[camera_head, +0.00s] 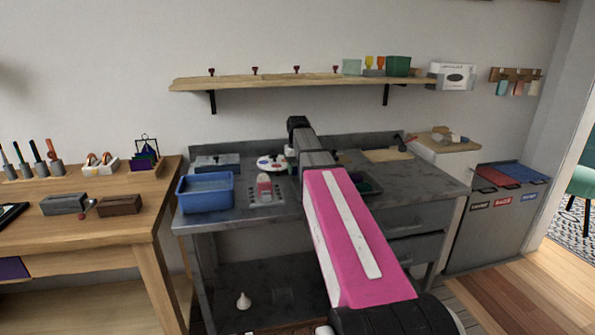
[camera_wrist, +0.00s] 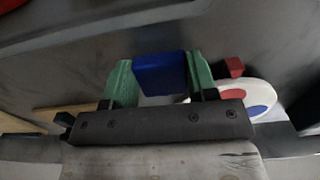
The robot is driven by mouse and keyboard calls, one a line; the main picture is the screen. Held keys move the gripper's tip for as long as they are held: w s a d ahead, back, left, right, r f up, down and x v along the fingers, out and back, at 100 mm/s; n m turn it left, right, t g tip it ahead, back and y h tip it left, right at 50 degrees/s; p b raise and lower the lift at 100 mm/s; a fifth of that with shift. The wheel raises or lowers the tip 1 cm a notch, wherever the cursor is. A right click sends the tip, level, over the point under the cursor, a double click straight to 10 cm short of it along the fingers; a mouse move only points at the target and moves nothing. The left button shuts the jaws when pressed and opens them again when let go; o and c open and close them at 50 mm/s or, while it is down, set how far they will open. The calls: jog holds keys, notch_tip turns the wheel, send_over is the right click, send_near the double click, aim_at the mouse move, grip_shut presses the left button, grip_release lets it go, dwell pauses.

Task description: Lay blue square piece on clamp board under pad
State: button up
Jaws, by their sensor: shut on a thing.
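My gripper (camera_wrist: 161,85) has green fingers and is shut on the blue square piece (camera_wrist: 160,73), which sits between the fingertips in the wrist view. In the head view my pink arm reaches over the grey workbench (camera_head: 420,180) and hides the gripper and the piece. A small grey board (camera_head: 267,198) with a red and pale part on it lies on the bench left of my arm. It may be the clamp board, but the pad cannot be made out clearly.
A white disc (camera_head: 264,163) with coloured spots lies behind the board; it also shows in the wrist view (camera_wrist: 259,91), right of the gripper. A blue bin (camera_head: 206,193) stands at the bench's left. A wooden shelf (camera_head: 300,82) hangs above. A wooden table (camera_head: 150,210) stands left.

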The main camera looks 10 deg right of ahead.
jog(key=shift+f, duration=0.3)
jog(key=shift+f, duration=0.15)
jog(key=o, duration=1)
